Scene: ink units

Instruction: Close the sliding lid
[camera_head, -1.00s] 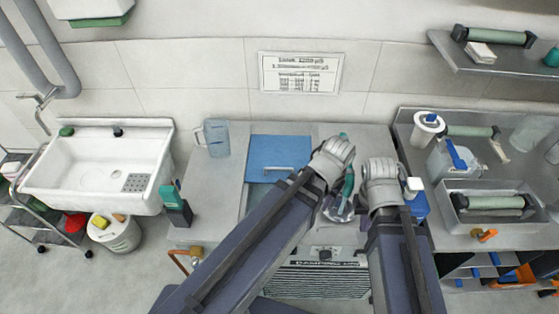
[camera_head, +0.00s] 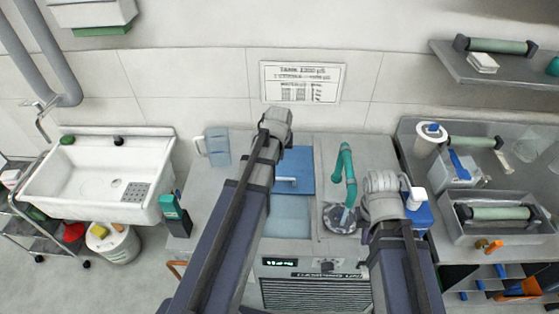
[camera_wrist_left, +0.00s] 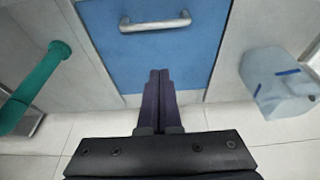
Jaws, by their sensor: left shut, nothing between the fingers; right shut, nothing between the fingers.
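The blue sliding lid (camera_head: 305,168) covers the back part of the tank set in the counter. Its metal handle (camera_head: 286,181) is near the front edge. In front of it the pale blue tank opening (camera_head: 288,218) is uncovered. My left gripper (camera_head: 276,120) is at the lid's far edge, with my arm hiding the lid's left part. In the left wrist view its shut, empty fingers (camera_wrist_left: 160,78) are over the lid (camera_wrist_left: 190,62), beyond the handle (camera_wrist_left: 155,22); contact cannot be told. My right gripper (camera_head: 384,182) is shut and empty at the counter's right side.
A teal tap (camera_head: 345,165) stands over a round basin right of the tank. A clear pitcher (camera_head: 217,147) stands to the left. A blue container (camera_head: 420,215) is beside my right gripper.

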